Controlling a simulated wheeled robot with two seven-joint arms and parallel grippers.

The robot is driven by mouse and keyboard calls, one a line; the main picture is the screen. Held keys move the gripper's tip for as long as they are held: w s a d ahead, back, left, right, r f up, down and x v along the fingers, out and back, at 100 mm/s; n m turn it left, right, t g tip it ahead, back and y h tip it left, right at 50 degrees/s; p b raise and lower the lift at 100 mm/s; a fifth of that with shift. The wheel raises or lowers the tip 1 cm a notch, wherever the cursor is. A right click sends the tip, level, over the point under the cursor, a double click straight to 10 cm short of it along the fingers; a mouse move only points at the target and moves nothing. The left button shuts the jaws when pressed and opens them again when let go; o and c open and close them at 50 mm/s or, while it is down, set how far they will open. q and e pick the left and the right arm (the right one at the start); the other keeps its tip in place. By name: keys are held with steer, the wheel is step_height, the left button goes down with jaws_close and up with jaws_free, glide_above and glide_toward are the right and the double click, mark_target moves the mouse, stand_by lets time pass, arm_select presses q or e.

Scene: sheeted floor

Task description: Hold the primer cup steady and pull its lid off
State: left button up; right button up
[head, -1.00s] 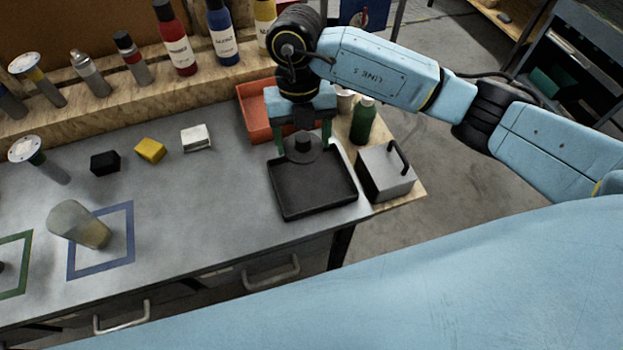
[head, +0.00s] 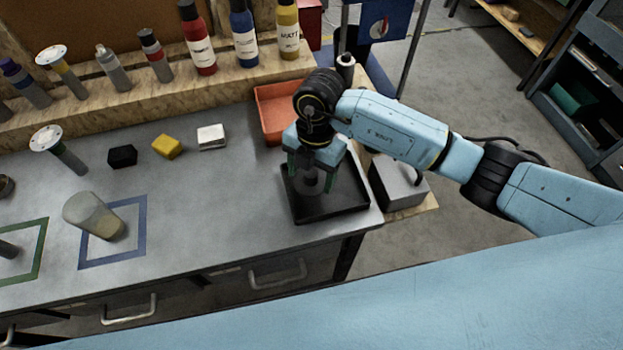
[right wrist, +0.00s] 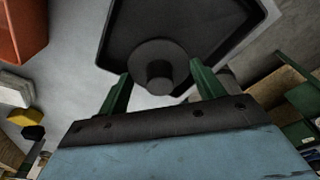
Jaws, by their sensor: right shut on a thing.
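I cannot tell whether the lid touches the tray floor. My left gripper is not in view.
The black tray (head: 350,198) sits near the bench's right end, beside a grey box (head: 398,188) and an orange bin (head: 272,128). Black, yellow and white blocks (head: 211,136) lie behind the cup. Several bottles line the wooden ledge. The bench between cup and tray is clear.

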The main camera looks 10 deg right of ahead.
mark_target(311, 182)
steer(key=shift+f, duration=1.45)
steer(key=shift+f, duration=0.1)
steer(key=o, duration=0.8)
